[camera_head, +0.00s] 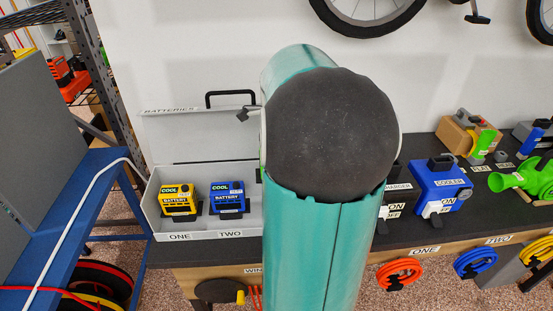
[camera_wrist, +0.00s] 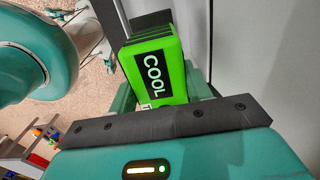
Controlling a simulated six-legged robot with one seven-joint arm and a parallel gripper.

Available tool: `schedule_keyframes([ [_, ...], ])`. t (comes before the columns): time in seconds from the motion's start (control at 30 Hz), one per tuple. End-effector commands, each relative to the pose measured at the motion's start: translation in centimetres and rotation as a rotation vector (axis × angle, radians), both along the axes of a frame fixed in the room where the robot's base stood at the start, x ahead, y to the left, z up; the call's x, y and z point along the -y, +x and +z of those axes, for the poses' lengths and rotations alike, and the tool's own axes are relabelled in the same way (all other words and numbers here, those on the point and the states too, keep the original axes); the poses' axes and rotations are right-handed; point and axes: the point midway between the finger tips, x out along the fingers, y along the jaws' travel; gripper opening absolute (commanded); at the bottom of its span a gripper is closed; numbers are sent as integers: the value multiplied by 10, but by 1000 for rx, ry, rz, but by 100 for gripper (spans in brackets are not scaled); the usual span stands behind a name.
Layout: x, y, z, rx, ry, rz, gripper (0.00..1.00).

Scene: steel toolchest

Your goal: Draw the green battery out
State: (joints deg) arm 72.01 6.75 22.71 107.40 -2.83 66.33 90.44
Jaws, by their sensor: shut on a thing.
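The green battery (camera_wrist: 152,66) shows in the wrist view, with a black label reading COOL on its face. My gripper (camera_wrist: 163,97) is shut on it, with a teal finger on either side. In the head view my arm hides the gripper and the green battery. The white battery case (camera_head: 207,236) stands open at the left end of the bench, and its right end is behind my arm. I cannot tell whether the green battery still touches the case.
A yellow battery (camera_head: 178,200) sits above label ONE and a blue battery (camera_head: 228,197) above label TWO. A blue-framed table (camera_head: 84,199) is at the left.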

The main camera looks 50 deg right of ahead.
Motion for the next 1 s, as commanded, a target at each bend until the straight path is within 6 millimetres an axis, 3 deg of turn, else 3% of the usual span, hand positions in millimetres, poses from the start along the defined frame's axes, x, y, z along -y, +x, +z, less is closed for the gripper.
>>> schedule_keyframes([
  [0.2,0,2,-16,-1,-1,1,8],
  [0.7,-1,4,-17,0,0,2,8],
  [1.0,-1,4,-43,-1,2,1,8],
])
